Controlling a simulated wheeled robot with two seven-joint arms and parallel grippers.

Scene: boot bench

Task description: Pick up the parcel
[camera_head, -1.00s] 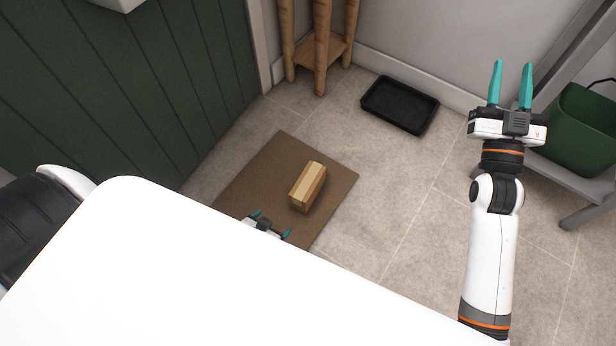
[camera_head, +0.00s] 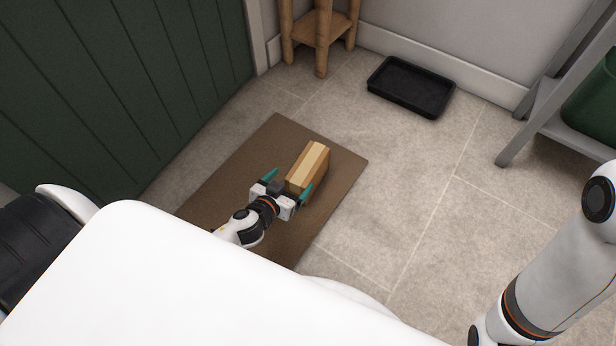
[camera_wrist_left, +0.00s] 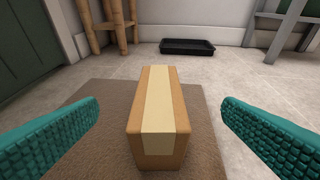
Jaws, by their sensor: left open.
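The parcel (camera_head: 308,166) is a brown box with a pale tape strip along its top. It lies on a brown mat (camera_head: 335,190) on the floor. My left gripper (camera_head: 288,183) is at the near end of the parcel, with its teal fingers apart. In the left wrist view the parcel (camera_wrist_left: 158,118) sits centred between the two open fingers (camera_wrist_left: 160,130), with a gap on each side. The fingers do not touch it there. My right gripper is outside the head view; only part of that arm shows at the right.
A black tray (camera_head: 411,86) lies by the wall beyond the mat. A wooden stand (camera_head: 320,35) is at the back. A grey bench (camera_head: 545,125) with a green bin (camera_head: 592,105) stands at the right. Tiled floor right of the mat is clear.

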